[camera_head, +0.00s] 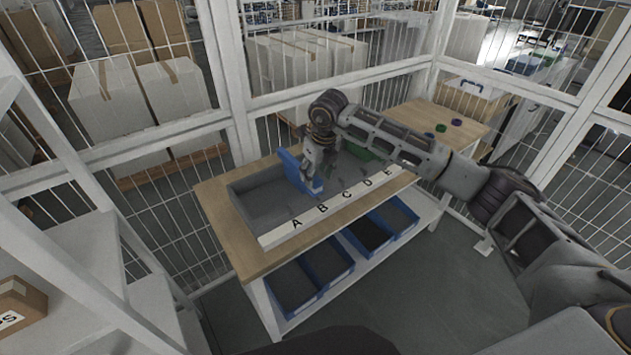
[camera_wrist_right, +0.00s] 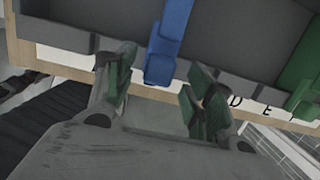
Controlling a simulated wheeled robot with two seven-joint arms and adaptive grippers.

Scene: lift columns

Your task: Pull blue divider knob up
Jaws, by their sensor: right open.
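The blue divider (camera_head: 291,168) stands upright across the grey tray (camera_head: 243,199) on the wooden-topped table. In the right wrist view the blue divider (camera_wrist_right: 172,28) ends in a blue knob (camera_wrist_right: 158,69) at the tray's front edge. My right gripper (camera_head: 318,176) is over the tray beside the divider. In the right wrist view its two green-padded fingers (camera_wrist_right: 160,78) are spread, one on each side of the knob in the picture, with visible gaps. The gripper is open and holds nothing. My left gripper is in neither view.
A green divider (camera_wrist_right: 302,72) stands farther right in the tray. The tray's white front strip (camera_head: 282,232) carries letters A to E. Blue bins (camera_head: 294,284) sit on the shelf below. Wire fencing surrounds the area.

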